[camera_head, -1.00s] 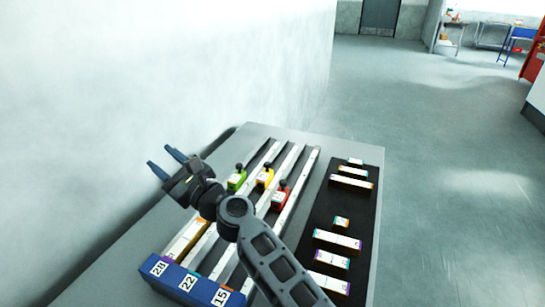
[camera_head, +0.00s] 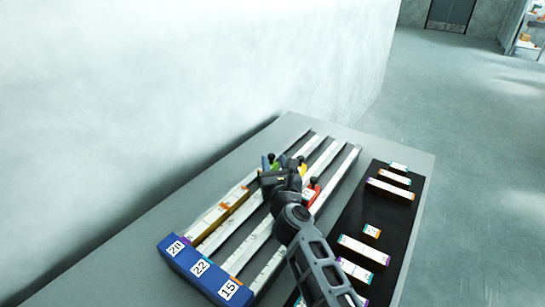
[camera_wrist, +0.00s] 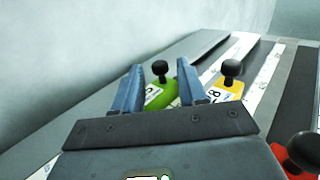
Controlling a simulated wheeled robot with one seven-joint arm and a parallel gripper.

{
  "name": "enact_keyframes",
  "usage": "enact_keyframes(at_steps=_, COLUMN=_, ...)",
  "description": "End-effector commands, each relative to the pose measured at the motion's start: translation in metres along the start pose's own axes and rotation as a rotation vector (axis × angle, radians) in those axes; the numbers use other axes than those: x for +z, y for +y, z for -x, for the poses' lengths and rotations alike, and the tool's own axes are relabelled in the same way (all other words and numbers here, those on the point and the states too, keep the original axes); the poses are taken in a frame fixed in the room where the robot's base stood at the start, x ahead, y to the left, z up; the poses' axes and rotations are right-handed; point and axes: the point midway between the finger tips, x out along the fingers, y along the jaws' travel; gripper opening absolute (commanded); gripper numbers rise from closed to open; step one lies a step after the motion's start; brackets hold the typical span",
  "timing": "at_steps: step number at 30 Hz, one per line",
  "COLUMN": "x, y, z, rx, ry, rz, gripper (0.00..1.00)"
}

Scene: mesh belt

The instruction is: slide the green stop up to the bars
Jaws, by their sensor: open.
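The green stop (camera_wrist: 160,96) with a black knob sits in the leftmost channel of the rack. My open gripper (camera_wrist: 160,78) has one finger on each side of it in the wrist view; I cannot tell whether either finger touches it. In the head view my gripper (camera_head: 274,163) mostly hides the green stop. White bars with coloured ends (camera_head: 213,218) lie in the same channel, nearer the blue end block (camera_head: 199,268) by the label 20. A stretch of channel between bars and stop is partly hidden by my wrist.
A yellow stop (camera_wrist: 226,91) stands close right of my right finger, in the middle channel. A red stop (camera_wrist: 297,158) is in the right channel. A black mat (camera_head: 354,212) with several loose bars lies right of the rack. A wall runs along the left.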

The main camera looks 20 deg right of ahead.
Motion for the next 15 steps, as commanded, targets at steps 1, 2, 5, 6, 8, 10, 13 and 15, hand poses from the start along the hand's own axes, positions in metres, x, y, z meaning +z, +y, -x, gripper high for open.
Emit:
enact_keyframes(at_steps=1, x=-0.001, y=0.000, z=-0.009, rx=-0.002, ry=0.000, rz=-0.002, gripper=0.42)
enact_keyframes(at_steps=2, x=0.000, y=-0.001, z=-0.014, rx=-0.002, ry=-0.001, rz=-0.002, gripper=0.42)
enact_keyframes(at_steps=5, x=-0.001, y=-0.001, z=-0.026, rx=-0.001, ry=-0.001, rz=-0.002, gripper=0.42)
enact_keyframes(at_steps=6, x=-0.001, y=0.000, z=-0.030, rx=-0.001, ry=0.000, rz=-0.002, gripper=0.42)
enact_keyframes(at_steps=8, x=-0.001, y=0.000, z=-0.035, rx=-0.001, ry=-0.001, rz=-0.001, gripper=0.42)
enact_keyframes(at_steps=10, x=-0.001, y=0.000, z=-0.038, rx=-0.001, ry=0.000, rz=0.000, gripper=0.42)
enact_keyframes(at_steps=13, x=0.000, y=-0.001, z=-0.041, rx=-0.001, ry=0.000, rz=0.000, gripper=0.42)
enact_keyframes(at_steps=15, x=0.000, y=-0.001, z=-0.041, rx=-0.001, ry=0.000, rz=0.000, gripper=0.42)
